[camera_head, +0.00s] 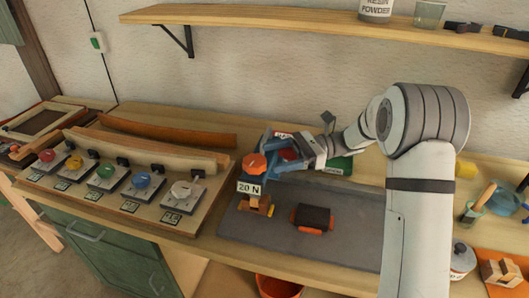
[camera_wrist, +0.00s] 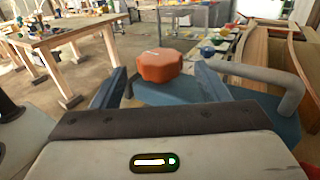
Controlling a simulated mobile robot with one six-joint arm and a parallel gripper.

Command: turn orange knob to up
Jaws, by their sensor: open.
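An orange faceted knob (camera_head: 255,162) stands at the left end of the grey mat, above a "20 N" plate (camera_head: 249,188). It also shows in the wrist view (camera_wrist: 160,66), on a blue body, with a small pale mark on top. My gripper (camera_head: 272,151) is open, its blue fingers on either side of the knob in the wrist view; contact cannot be told. A second, yellower orange knob (camera_head: 74,162) is on the row of knobs at the left, between a red knob (camera_head: 47,155) and a green knob (camera_head: 106,171).
A blue knob (camera_head: 141,180) and a white knob (camera_head: 181,190) continue the row. A dark block with orange ends (camera_head: 313,218) lies on the grey mat (camera_head: 350,245). Bent laths (camera_head: 165,131) lie behind the knobs. A wall shelf (camera_head: 300,23) runs overhead.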

